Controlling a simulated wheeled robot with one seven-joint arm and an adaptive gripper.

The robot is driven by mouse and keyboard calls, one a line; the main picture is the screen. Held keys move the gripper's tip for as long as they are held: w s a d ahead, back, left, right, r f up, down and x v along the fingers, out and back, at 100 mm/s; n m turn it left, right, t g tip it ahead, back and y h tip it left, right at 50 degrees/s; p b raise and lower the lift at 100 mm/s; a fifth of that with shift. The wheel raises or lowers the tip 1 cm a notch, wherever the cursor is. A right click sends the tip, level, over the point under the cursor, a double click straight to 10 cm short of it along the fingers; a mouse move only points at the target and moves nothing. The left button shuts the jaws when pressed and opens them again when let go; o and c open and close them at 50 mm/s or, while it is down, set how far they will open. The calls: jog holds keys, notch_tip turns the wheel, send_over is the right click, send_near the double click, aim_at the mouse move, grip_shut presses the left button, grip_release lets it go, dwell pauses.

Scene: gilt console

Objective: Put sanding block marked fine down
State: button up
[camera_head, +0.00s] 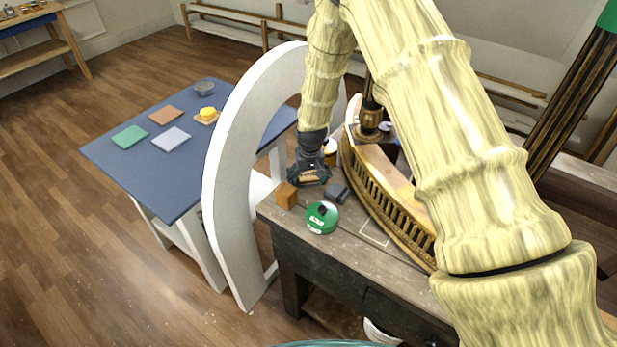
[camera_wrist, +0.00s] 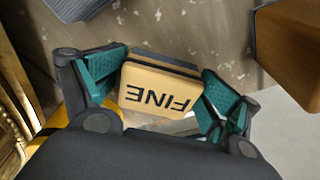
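The sanding block marked FINE (camera_wrist: 158,92) is tan with a dark grey edge, its lettering upside down in the wrist view. My gripper (camera_wrist: 163,88) has its green-padded fingers against both sides of it, shut on it. In the head view my gripper (camera_head: 310,180) is low over the near left end of the wooden workbench (camera_head: 345,240).
An orange-brown block (camera_head: 287,195), a dark grey block (camera_head: 337,192) and a green round tape (camera_head: 322,217) stand close by. A slatted wooden frame (camera_head: 390,205) lies to the right. A white arch (camera_head: 225,170) separates the bench from a blue-topped table (camera_head: 125,165).

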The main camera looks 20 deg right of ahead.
aim_at(310, 179)
jog(key=shift+s+r, duration=0.1)
dwell(0.4)
jog(key=shift+r+p, duration=0.3)
jog(key=shift+r, duration=0.4)
notch_tip(310, 179, up, 12)
jog(key=s+b, duration=0.1)
jog(key=b, duration=0.3)
jog(key=shift+s+f+b, duration=0.15)
jog(key=shift+s+b, duration=0.15)
